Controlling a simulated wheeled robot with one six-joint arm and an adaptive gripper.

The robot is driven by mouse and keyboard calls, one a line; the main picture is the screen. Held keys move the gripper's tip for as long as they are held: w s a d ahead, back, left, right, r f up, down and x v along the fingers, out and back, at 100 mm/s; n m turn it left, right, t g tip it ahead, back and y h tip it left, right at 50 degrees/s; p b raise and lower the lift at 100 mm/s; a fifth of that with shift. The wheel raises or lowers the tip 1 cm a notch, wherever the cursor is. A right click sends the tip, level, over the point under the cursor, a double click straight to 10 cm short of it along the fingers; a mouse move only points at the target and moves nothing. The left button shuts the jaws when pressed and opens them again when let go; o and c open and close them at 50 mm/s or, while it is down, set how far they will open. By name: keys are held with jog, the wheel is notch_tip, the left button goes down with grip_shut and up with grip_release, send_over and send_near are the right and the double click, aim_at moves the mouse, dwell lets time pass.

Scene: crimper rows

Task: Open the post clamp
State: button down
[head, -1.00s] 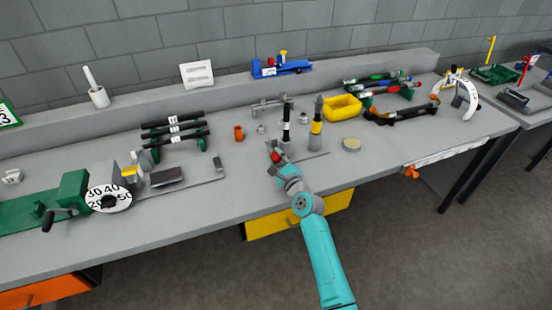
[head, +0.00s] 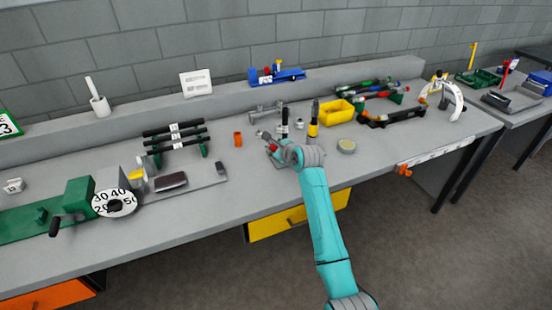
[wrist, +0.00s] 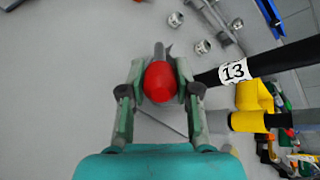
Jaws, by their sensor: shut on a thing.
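A red knob (wrist: 159,82) on a grey lever or stem sits between the fingers of my gripper (wrist: 160,74) in the wrist view. The fingers are shut on it from both sides. It seems to be the handle of the post clamp; the clamp body is mostly hidden. A black post (wrist: 285,58) with a white 13 label is just right of the fingers, and also stands in the head view (head: 285,116). In the head view my gripper (head: 267,138) is low over the bench, left of that post, and its fingertips are small there.
A post with a yellow band (head: 313,122) stands right of the black post, before a yellow bin (head: 337,112). A grey fixture (head: 267,108) is behind. An orange cup (head: 238,139) stands to the left. Bare bench lies in front.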

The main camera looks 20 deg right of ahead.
jog(key=w+r+g, duration=0.2)
jog(key=r+g, duration=0.1)
jog(key=shift+w, duration=0.2)
jog(key=shift+w+d+r+g, duration=0.1)
jog(key=shift+w+r+g, duration=0.2)
jog(key=shift+w+g, duration=0.5)
jog(key=shift+w+r+g, duration=0.3)
jog(key=shift+w+g, duration=0.2)
jog(key=shift+g, duration=0.6)
jog(key=c, duration=0.8)
grip_release()
jog(key=shift+f, duration=0.1)
jog(key=v, duration=1.2)
jog(key=shift+w+d, duration=0.1)
